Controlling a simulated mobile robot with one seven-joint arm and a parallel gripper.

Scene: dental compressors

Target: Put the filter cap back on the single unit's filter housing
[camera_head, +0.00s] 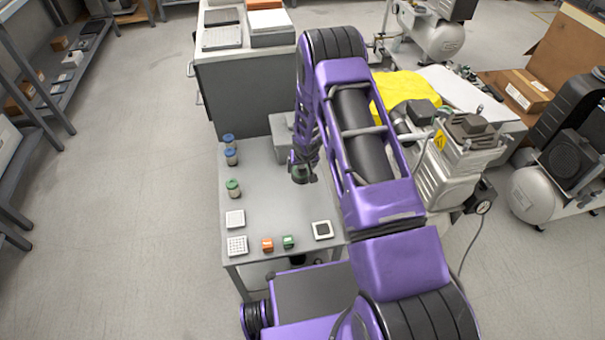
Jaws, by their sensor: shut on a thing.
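My gripper (303,175) is over the right part of the grey table, partly hidden by my purple arm. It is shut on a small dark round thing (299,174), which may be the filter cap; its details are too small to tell. I cannot tell whether it touches the tabletop. A silver compressor (447,180) with a yellow warning label stands right of my arm, partly behind it. A dark cylindrical part (421,112) shows at its top; I cannot tell whether this is the filter housing.
The grey table (270,205) holds blue-lidded jars (230,157), a green-lidded jar (233,188), white trays (237,245), an orange box (267,245) and a green box (288,242). A yellow cloth (405,88) lies behind the compressor. The floor at left is clear.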

